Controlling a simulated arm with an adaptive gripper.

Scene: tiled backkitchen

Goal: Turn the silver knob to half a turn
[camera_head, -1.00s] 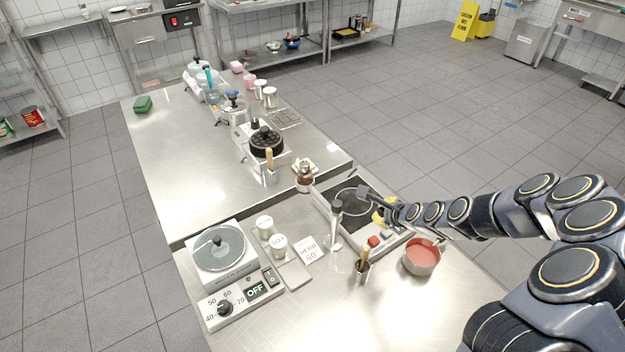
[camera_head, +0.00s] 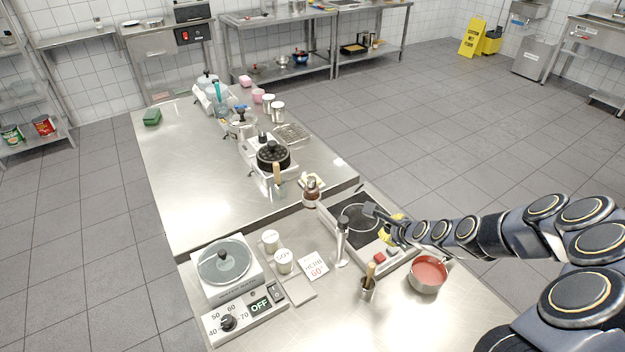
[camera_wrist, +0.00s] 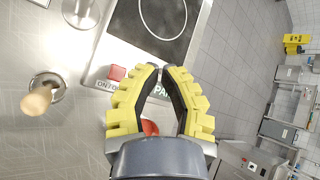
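The cooktop (camera_head: 358,217) has a dark glass top and a pale front panel, with a red square button (camera_head: 379,257) and a small grey part (camera_head: 391,251) beside it. I cannot tell whether that grey part is the silver knob. In the wrist view the panel shows the red button (camera_wrist: 117,72) and part of its lettering; no knob is clear there. My gripper (camera_wrist: 161,68) has yellow-backed fingers, over the panel right of the red button. Its fingers stand apart with nothing visibly held. In the head view my gripper (camera_head: 388,232) is partly hidden by its own links.
A red-filled saucepan (camera_head: 428,275) stands close below my arm. A wooden-handled tool in a cup (camera_head: 368,284) and a tall silver stand (camera_head: 342,246) are left of the panel. A scale-like device (camera_head: 224,263) with a black dial (camera_head: 228,323) is further left.

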